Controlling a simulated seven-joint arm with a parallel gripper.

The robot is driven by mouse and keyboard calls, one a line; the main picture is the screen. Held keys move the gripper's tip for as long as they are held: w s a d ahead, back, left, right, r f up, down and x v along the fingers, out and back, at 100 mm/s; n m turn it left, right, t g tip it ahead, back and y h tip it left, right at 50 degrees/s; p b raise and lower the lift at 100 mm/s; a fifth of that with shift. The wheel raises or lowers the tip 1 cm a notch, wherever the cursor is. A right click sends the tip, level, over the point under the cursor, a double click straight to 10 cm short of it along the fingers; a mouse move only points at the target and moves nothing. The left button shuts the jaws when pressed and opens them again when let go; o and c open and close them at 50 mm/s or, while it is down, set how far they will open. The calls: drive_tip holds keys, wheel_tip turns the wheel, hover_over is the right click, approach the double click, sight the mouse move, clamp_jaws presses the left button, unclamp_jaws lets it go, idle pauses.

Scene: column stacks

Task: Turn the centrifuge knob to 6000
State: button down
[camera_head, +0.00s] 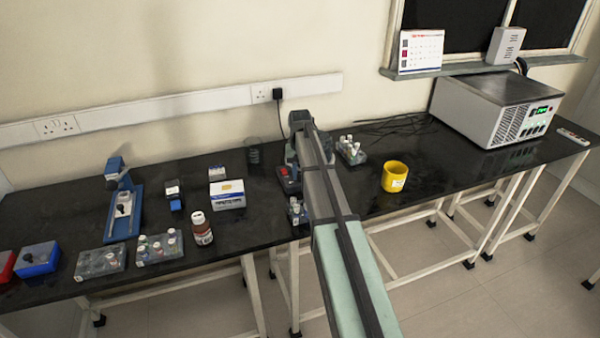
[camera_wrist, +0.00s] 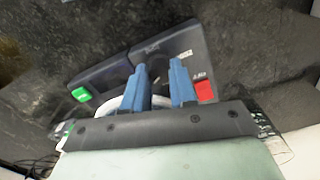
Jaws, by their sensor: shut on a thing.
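The centrifuge (camera_head: 290,186) stands on the black bench in the head view, mostly hidden behind my arm; a red part of its front shows. In the wrist view its dark panel (camera_wrist: 108,72) carries a green button (camera_wrist: 81,94) on the left and a red switch (camera_wrist: 204,90) on the right. My gripper (camera_wrist: 158,68) has its two blue fingers on the panel between these, shut on the knob. The knob is dark and mostly hidden by the fingers. The dial numbers and the pointer are too small and blurred to read.
A tube rack (camera_head: 351,152) and a yellow cup (camera_head: 394,177) stand right of the arm. A small rack (camera_head: 298,212) stands close by its left side. A power supply (camera_head: 490,108) stands far right.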

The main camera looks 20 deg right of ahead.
sight(300, 175)
drive_tip(key=m, duration=0.5)
drive_tip(key=shift+m, duration=0.3)
idle(0.4)
drive_tip(key=c, duration=0.9)
unclamp_jaws()
wheel_tip(300, 175, up, 14)
drive_tip(key=shift+f, duration=0.1)
